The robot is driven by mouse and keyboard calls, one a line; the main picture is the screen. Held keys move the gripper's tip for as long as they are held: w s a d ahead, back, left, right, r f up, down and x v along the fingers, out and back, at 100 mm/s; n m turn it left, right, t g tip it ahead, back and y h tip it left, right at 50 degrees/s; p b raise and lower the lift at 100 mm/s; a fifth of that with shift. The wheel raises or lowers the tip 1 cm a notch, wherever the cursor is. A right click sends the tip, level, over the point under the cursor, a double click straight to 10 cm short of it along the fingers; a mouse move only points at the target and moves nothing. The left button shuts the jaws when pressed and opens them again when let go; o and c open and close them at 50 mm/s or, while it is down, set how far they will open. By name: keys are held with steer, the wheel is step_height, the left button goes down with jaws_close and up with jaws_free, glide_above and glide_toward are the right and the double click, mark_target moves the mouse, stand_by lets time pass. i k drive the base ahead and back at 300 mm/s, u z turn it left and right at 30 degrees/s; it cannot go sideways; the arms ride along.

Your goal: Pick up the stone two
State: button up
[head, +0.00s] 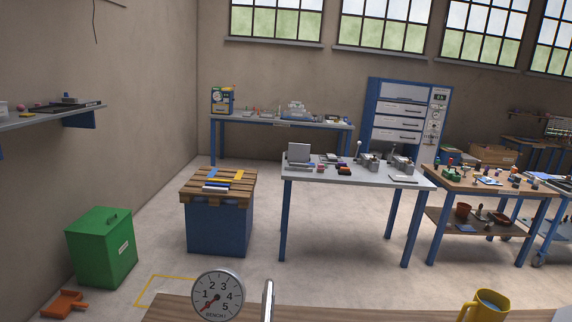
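I cannot pick out stone two in the head view. Many small items lie on the benches, too small to tell apart. The grey-topped table (330,176) in the middle carries a grey upright panel (298,152), small coloured pieces and metal devices (368,160). The wooden-topped bench (430,180) at the right carries several small coloured items. My gripper does not show in this view.
A near wooden top (400,312) spans the bottom edge, with a dial gauge (217,294), a metal upright (268,298) and a yellow mug (488,304). A green bin (100,250) and blue pallet-topped block (218,232) stand left. Floor between shows bare.

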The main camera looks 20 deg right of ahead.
mark_target(340, 163)
steer(key=u, duration=1.35)
steer(key=i, duration=3.75)
steer(key=z, duration=2.2)
steer(key=i, duration=0.15)
steer(key=z, duration=0.4)
